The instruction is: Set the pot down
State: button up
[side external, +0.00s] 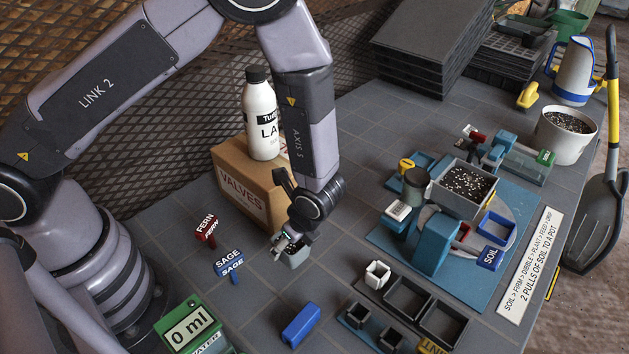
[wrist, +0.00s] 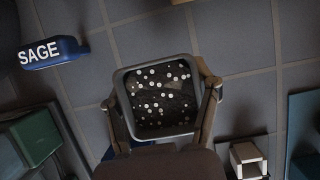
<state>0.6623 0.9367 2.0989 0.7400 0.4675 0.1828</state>
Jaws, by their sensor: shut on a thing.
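My gripper (side external: 287,243) is shut on a small grey square pot (side external: 296,257), its fingers on two opposite sides. In the wrist view the pot's rim (wrist: 128,76) frames dark soil with white specks, and my gripper (wrist: 163,104) clasps it left and right. The pot looks upright, over the open tiles between the SAGE tag (side external: 230,262) and the dark tray (side external: 440,322). I cannot tell whether its base touches the table. The SAGE tag also shows in the wrist view (wrist: 53,53), left of the pot.
A blue block (side external: 300,323), a green 0 ml water unit (side external: 190,326), a FERN tag (side external: 206,226) and a VALVES box (side external: 243,186) with a bottle (side external: 261,115) surround the spot. The soil station (side external: 437,243) is to the right.

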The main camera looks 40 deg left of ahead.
jog(key=shift+f, duration=1.95)
jog(key=shift+f, duration=0.15)
jog(key=o, duration=1)
jog(key=shift+o, duration=0.2)
